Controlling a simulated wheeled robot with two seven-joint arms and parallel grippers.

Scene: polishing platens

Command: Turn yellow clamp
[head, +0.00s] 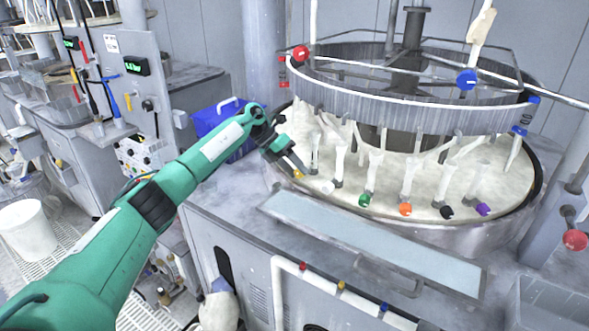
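The yellow clamp (298,174) is a small yellow knob at the near left edge of the round pale platen (328,205). It is partly hidden by my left gripper. My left gripper (297,164) reaches in from the left on a green arm, with its dark fingertips right at the yellow clamp. The view is too small to tell whether the fingers touch it or how far apart they are. My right gripper is not in view.
White, green (364,200), orange (405,209), black (446,212) and purple (483,209) clamps line the platen's front edge to the right. A ring (400,110) with red and blue knobs stands above. A blue bin (215,117) sits behind my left forearm.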

